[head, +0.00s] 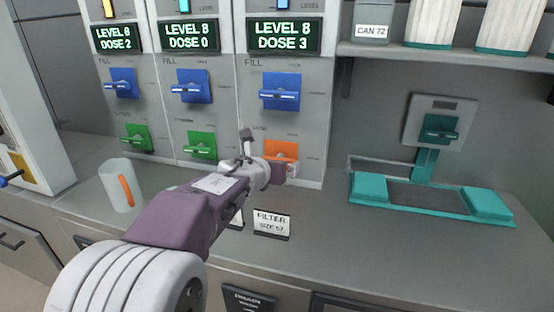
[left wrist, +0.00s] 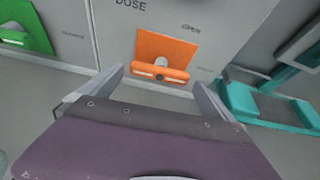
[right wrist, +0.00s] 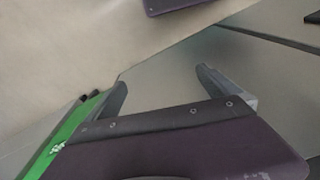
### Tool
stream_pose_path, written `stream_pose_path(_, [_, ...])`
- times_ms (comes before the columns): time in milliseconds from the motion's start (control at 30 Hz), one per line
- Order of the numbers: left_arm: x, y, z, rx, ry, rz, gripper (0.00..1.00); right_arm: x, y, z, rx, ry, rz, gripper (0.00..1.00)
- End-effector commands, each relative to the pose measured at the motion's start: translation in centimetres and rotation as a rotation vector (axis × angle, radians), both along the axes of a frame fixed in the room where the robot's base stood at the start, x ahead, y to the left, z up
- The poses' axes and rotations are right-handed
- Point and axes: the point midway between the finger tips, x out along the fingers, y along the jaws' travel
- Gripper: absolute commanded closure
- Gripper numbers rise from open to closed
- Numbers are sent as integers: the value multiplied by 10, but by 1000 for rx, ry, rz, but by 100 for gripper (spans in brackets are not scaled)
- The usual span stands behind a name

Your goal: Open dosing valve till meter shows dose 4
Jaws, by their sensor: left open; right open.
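The orange dosing valve (head: 281,151) is low on the third panel, with a horizontal bar handle on an orange plate. The meter (head: 284,36) above it reads LEVEL 8, DOSE 3. My left gripper (head: 270,168) is in front of this valve and partly hides it. In the left wrist view the left gripper (left wrist: 160,80) is open and empty, and the orange handle (left wrist: 160,74) shows between its fingertips; contact cannot be told. My right gripper (right wrist: 161,84) is open and empty, away from the panels; it is not in the head view.
Two neighbouring panels have green valves (head: 136,138) and meters (head: 188,36) reading DOSE 2 and DOSE 0. Blue fill valves (head: 280,91) sit above.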

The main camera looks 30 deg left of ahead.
Motion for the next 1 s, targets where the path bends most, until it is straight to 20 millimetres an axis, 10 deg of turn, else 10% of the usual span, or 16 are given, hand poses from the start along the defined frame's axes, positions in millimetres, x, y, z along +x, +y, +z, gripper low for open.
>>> stream_pose_path(300, [-38, -8, 17, 0, 1, 0, 0, 0, 0, 21, 0, 0, 0, 0])
stream_pose_path(833, [-40, -9, 18, 0, 1, 0, 0, 0, 0, 21, 0, 0, 0, 0])
stream_pose_path(1000, [-40, -9, 53, 0, 1, 0, 0, 0, 0, 56, 0, 0, 0, 0])
